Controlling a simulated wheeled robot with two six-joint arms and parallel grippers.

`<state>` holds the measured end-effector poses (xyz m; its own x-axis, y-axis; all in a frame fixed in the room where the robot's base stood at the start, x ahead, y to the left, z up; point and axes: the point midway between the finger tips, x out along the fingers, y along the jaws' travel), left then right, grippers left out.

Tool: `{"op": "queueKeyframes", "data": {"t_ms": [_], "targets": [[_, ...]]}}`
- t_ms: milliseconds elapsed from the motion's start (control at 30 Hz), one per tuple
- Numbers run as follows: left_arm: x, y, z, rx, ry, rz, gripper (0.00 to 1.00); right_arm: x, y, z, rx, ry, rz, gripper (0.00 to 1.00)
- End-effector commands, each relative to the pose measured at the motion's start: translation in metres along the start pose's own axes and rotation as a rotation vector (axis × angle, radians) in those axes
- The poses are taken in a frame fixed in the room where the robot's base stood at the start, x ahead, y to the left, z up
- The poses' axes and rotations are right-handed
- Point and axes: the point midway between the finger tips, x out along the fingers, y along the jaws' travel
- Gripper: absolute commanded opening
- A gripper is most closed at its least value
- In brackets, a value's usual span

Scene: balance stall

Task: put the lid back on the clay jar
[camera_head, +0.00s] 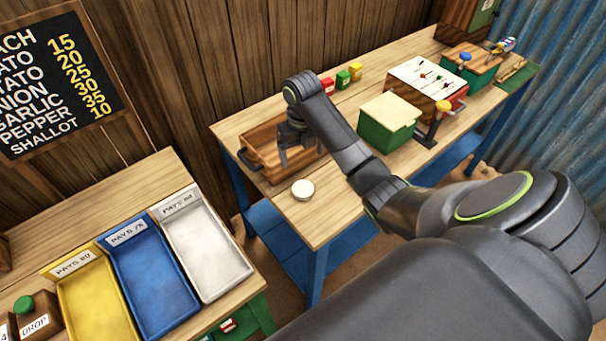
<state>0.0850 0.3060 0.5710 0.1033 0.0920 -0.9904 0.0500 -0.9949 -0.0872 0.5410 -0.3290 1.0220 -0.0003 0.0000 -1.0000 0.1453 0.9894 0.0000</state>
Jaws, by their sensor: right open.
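My right gripper (298,152) is open over a brown wooden crate (255,138) at the left end of the blue-legged table, its fingers pointing down. The arm hides part of the crate, and I cannot tell what lies inside. A small pale round piece (302,189) sits on the table in front of the crate, apart from the gripper. It could be the lid, but I cannot tell for sure. No clay jar can be made out. My left gripper is out of view.
On the table (318,220) stand small red, green and yellow boxes (343,79), a green box (388,122), a yellow-knobbed lever (441,110) and a white-topped box (425,76). Yellow, blue and white trays (203,245) fill the nearer left counter. A gap separates both tables.

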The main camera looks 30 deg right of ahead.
Motion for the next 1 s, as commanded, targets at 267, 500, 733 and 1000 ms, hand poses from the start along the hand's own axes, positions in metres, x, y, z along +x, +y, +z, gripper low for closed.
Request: {"op": "queueKeyframes", "data": {"t_ms": [267,500,733,1000], "targets": [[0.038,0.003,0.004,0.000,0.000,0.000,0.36,0.038,0.000,0.000,0.000,0.000,0.000,0.84],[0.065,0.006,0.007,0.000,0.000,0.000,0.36,0.066,0.000,0.000,0.000,0.000,0.000,0.84],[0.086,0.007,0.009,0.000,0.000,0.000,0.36,0.087,0.000,0.000,0.000,0.000,0.000,0.84],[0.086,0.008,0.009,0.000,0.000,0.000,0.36,0.087,0.000,0.000,0.000,0.000,0.000,0.84]]}}
